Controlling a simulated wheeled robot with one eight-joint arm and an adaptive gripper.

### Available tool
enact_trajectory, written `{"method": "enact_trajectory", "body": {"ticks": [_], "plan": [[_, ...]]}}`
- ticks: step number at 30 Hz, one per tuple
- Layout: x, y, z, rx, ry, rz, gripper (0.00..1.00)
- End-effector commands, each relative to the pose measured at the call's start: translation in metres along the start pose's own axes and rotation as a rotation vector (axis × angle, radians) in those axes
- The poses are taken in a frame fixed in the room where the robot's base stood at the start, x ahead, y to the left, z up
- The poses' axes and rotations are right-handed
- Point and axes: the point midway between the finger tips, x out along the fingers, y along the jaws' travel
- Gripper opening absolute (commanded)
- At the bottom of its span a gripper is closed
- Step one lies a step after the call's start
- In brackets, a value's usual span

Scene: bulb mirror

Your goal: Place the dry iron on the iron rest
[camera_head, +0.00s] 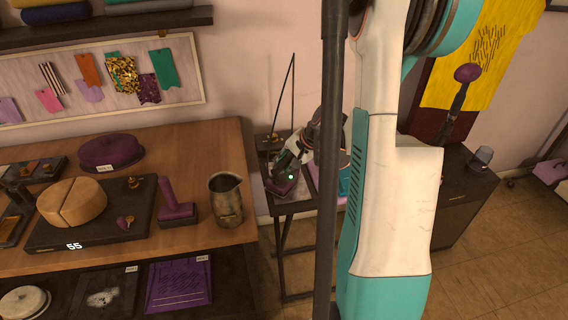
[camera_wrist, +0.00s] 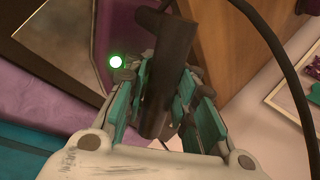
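The dry iron has a dark rod-like handle (camera_wrist: 168,60) and what seems to be a purple body (camera_head: 283,187). It is at the small dark side table beside the wall. My gripper (camera_head: 300,158) is over that table. In the wrist view, its teal-padded fingers (camera_wrist: 165,98) lie close along both sides of the handle and appear shut on it. A green light glows beside the handle. A grey flat plate (camera_wrist: 62,42) shows at the upper left of the wrist view; I cannot tell whether it is the iron rest. My arm hides part of the side table.
A wooden table (camera_head: 215,150) on the left holds a metal pitcher (camera_head: 227,200), a purple L-shaped stand (camera_head: 178,207) and a round wooden block (camera_head: 72,203). A thin frame and cord rise behind the side table. A dark cabinet (camera_head: 465,195) stands on the right.

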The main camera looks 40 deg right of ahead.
Motion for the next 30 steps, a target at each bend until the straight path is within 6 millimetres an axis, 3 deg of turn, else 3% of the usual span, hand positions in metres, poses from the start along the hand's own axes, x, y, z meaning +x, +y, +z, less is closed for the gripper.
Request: {"method": "enact_trajectory", "body": {"ticks": [15,30], "plan": [[-0.007,-0.003,0.0,0.001,0.0,0.0,0.41],[-0.101,-0.003,0.0,0.002,0.002,0.0,0.41]]}}
